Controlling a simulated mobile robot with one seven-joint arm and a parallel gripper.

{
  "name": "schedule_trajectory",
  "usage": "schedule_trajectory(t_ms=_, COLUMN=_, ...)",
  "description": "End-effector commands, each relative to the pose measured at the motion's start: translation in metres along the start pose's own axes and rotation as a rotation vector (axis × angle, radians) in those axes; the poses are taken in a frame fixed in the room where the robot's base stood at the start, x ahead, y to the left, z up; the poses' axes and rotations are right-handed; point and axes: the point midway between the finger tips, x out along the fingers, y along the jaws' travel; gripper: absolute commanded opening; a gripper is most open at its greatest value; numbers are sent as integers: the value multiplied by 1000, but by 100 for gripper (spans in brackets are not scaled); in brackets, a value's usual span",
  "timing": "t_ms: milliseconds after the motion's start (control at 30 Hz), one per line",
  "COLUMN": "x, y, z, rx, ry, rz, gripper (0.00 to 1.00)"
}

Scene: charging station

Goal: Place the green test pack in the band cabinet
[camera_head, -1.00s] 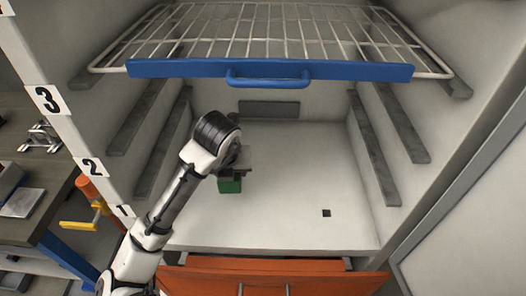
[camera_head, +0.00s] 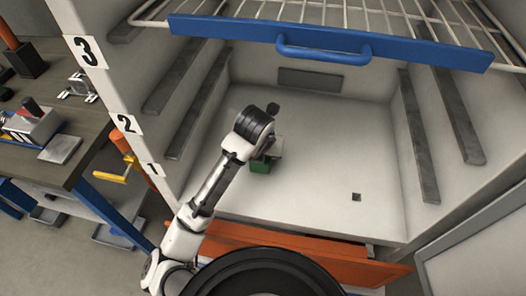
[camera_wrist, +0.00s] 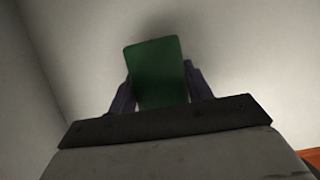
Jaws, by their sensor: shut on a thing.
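The green test pack (camera_head: 261,166) is inside the white cabinet (camera_head: 320,180), low over or on its floor, left of the middle. My gripper reaches in from the front left and is mostly hidden behind my wrist in the head view. In the wrist view my gripper (camera_wrist: 161,88) is shut on the green pack (camera_wrist: 157,70), with one dark finger on each side. The pack stands out beyond the fingertips, near the pale cabinet surface. I cannot tell whether it touches the floor.
A wire shelf with a blue front bar (camera_head: 330,42) hangs above my arm. Grey rails line both side walls. An orange drawer front (camera_head: 290,252) lies below the opening. A small dark square (camera_head: 356,197) marks the otherwise clear floor. A workbench (camera_head: 85,140) stands left.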

Motion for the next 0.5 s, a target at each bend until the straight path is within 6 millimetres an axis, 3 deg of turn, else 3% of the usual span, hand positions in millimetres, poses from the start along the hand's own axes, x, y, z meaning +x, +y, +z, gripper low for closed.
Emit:
schedule_trajectory(t_ms=400, x=6, y=0, z=-2, rx=1, ry=-3, rz=1, gripper=20)
schedule_trajectory(t_ms=433, x=5, y=0, z=-2, rx=0, ry=-2, rz=1, gripper=52)
schedule_trajectory(t_ms=500, x=4, y=0, z=-2, rx=0, ry=-2, rz=1, gripper=62)
